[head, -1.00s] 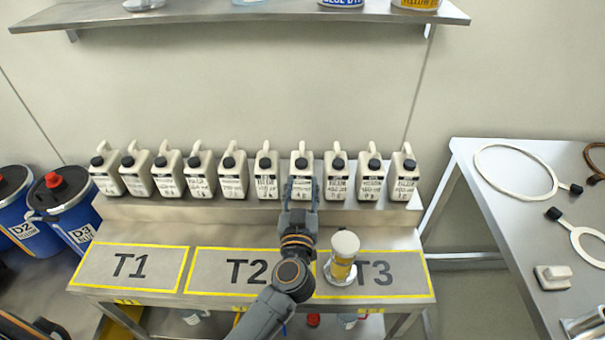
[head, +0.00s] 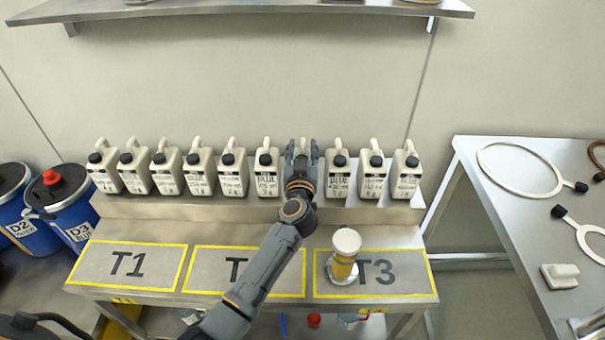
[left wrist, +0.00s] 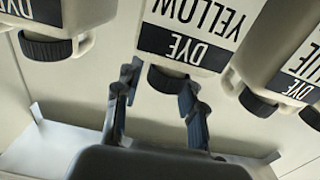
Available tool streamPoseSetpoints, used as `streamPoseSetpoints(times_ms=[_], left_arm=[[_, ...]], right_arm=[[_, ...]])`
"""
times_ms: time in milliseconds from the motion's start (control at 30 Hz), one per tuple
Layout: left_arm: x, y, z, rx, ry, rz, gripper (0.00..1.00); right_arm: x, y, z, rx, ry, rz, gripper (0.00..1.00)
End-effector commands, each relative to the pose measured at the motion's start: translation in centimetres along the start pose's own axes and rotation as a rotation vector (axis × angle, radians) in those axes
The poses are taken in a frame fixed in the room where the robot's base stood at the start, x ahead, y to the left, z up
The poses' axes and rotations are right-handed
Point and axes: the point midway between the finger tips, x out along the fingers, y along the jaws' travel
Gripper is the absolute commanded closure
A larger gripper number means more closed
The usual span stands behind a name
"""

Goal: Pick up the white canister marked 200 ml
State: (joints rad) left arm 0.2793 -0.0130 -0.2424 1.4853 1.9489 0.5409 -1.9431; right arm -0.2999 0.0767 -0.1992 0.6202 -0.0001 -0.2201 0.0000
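Several off-white canisters with black caps stand in a row on a raised metal ledge. My left gripper (head: 302,152) is at the canister right of the middle, and hides most of it in the head view. In the left wrist view that canister (left wrist: 195,45) appears upside down, labelled DYE YELLOW; its volume mark is out of frame. The open fingers (left wrist: 159,90) lie on either side of its black cap (left wrist: 168,78), with gaps visible. I cannot read a 200 ml mark on any canister. My right gripper is not in view.
Neighbouring canisters (head: 266,175) and (head: 338,175) stand close on both sides. Below lies a bench with marked areas T1 (head: 127,264), T2 and T3; a white-and-yellow cylinder (head: 344,258) stands on T3. Blue drums (head: 65,215) are left, a side table (head: 500,215) right. A shelf (head: 240,10) hangs above.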

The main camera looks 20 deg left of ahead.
Motion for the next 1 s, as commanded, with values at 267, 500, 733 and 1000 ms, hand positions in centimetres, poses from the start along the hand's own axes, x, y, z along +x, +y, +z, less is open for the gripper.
streamPoseSetpoints(times_ms=[267,500,733,1000], left_arm=[[0.93,0.02,0.01,0.000,-0.001,0.001,0.60],[0.91,0.01,0.00,0.000,-0.001,0.001,0.97],[0.90,0.01,0.01,0.000,-0.001,0.001,1.00],[0.93,0.03,-0.22,0.000,0.003,0.001,1.00]], right_arm=[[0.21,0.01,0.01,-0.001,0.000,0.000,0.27],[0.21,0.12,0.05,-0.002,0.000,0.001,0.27],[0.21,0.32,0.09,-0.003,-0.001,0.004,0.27],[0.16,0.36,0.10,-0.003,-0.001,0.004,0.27]])
